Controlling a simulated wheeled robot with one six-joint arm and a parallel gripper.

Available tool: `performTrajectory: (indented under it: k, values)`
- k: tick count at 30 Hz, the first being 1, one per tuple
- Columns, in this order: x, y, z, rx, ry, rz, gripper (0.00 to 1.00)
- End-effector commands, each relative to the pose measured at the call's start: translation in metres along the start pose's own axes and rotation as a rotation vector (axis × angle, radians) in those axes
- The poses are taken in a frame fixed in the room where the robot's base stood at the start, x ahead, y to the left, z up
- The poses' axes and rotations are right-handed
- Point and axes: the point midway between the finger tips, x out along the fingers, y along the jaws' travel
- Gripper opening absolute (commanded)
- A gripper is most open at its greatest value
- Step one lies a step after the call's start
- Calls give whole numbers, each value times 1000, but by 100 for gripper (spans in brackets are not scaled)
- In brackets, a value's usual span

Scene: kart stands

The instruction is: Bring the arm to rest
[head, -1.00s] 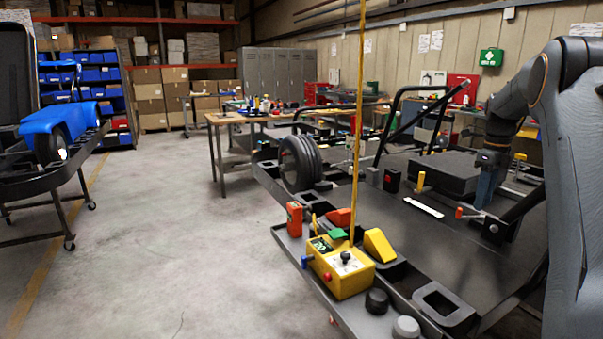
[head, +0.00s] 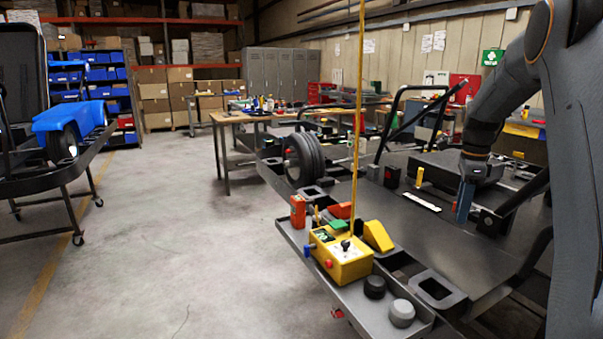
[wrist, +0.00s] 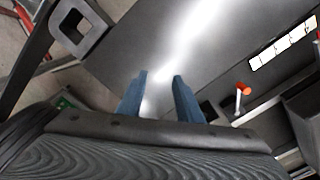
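My gripper (wrist: 160,95) shows in the wrist view as two blue fingers with a clear gap between them and nothing held. The fingers point over the flat dark deck of the kart stand (wrist: 130,45). In the head view my gripper (head: 464,203) hangs at the end of my bent arm, low over the deck at the right. Its fingertips are apart from the white labelled strip (head: 422,202) to their left. From the head view I cannot tell the exact gap to the deck.
A red-tipped lever (wrist: 242,90) stands close to the right finger. A yellow control box (head: 342,262), black knob (head: 374,287) and grey knob (head: 401,313) sit on the front tray. A tyre (head: 303,160) stands at the deck's left. Open floor (head: 170,230) lies left.

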Motion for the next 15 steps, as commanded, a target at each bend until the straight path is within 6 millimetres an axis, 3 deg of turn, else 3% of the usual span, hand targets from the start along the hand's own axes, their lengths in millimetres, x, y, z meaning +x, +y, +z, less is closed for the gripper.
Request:
performTrajectory:
  k: [5, 9, 15]
  values:
    - [10, 60, 45, -364, -1, -2, 33]
    - [25, 128, 79, -743, -1, -9, 33]
    - [50, 238, 106, -1286, 3, -19, 33]
